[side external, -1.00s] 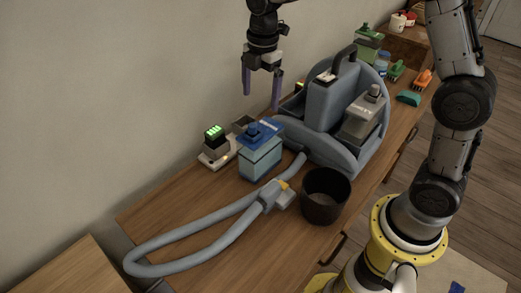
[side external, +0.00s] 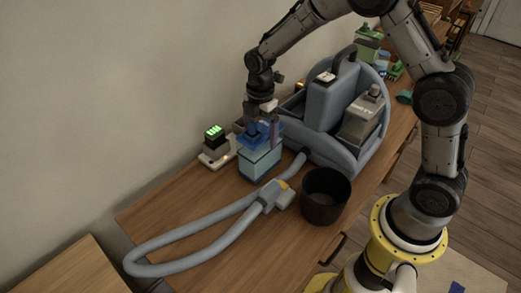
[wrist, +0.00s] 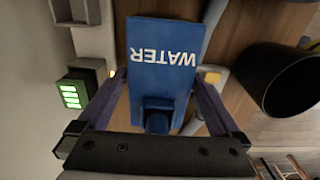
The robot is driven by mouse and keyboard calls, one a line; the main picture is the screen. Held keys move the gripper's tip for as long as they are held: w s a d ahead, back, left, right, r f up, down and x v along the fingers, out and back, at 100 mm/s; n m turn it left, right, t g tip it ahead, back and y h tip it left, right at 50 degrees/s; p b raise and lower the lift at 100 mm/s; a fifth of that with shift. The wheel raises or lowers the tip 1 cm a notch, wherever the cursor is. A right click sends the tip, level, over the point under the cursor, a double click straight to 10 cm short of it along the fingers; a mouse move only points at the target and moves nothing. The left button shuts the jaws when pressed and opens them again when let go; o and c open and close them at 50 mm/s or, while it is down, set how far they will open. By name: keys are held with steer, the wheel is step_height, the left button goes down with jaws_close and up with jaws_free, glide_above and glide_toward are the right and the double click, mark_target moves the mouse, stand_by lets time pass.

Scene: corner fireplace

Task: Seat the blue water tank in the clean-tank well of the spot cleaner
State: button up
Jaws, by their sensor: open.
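The blue water tank (side external: 259,161) stands upright on the wooden bench, left of the spot cleaner. In the wrist view its blue lid (wrist: 165,62) reads "WATER", upside down. My gripper (side external: 262,137) is open over the tank's top, pointing down. In the wrist view its two fingers (wrist: 158,100) lie on either side of the lid, with a gap beside each. The grey spot cleaner (side external: 325,103) stands behind and to the right. A grey tank (side external: 361,118) sits in its near right side. The clean-tank well is largely hidden behind my gripper and the cleaner's body.
A charger with green lights (side external: 214,140) stands close left of the tank. A grey hose (side external: 205,240) lies in front. A black bin (side external: 325,197) stands to the right of it. Bottles and brushes (side external: 370,45) are at the far end.

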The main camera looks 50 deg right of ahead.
steer(key=shift+f, duration=1.4)
steer(key=shift+r, duration=0.1)
jaws_close()
